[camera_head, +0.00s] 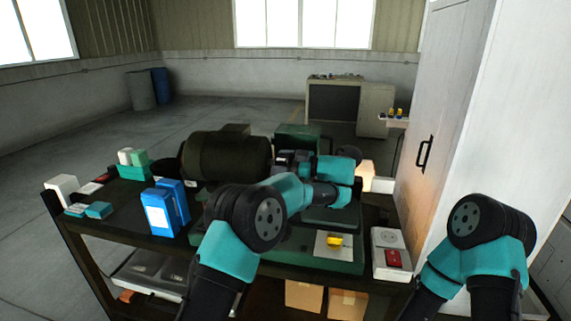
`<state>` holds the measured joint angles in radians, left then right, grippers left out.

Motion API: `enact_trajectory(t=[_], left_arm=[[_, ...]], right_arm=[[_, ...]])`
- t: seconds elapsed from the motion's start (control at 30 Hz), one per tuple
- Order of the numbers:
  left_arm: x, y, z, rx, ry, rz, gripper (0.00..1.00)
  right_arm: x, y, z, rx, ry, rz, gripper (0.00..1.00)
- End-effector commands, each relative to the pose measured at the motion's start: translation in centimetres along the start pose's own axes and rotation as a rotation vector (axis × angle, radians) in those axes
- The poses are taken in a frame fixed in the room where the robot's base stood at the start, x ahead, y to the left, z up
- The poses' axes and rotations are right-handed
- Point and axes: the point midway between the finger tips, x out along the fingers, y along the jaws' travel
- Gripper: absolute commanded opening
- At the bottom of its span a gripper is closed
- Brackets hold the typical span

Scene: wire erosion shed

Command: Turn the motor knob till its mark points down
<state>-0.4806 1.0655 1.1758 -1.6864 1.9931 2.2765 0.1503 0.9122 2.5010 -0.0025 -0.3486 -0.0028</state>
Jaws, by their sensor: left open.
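A yellow knob (334,240) sits on a white plate on the front of the green machine base; I take it for the motor knob. It is small and its mark cannot be made out. My left gripper (285,161) is open, above and behind the knob and well apart from it, near the dark motor body (222,157). Its fingers are small and dark against the machine, and I see nothing held. My right arm stands at the right; its gripper is not in view.
Blue cartons (160,211) stand on the dark bench at left, with a green holder (134,169) behind. A white box with a red switch (392,257) is right of the knob. A tall white cabinet (455,120) borders the right side.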

Motion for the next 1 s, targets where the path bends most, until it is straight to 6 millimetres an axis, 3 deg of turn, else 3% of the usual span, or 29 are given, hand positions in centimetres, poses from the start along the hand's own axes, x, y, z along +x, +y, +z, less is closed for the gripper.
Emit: enact_trajectory(t=[0.43, 0.93, 1.0], left_arm=[[0.92, 0.12, 0.02, 0.0, -0.002, 0.006, 0.76], [0.89, 0.12, 0.02, 0.0, -0.002, 0.006, 0.29], [0.89, 0.12, 0.02, 0.0, -0.002, 0.006, 0.27]], right_arm=[[0.0, 0.0, 0.0, 0.0, 0.0, 0.0, 0.69], [0.0, 0.0, 0.0, 0.0, 0.0, 0.0, 0.69], [0.0, 0.0, 0.0, 0.0, 0.0, 0.0, 0.69]])
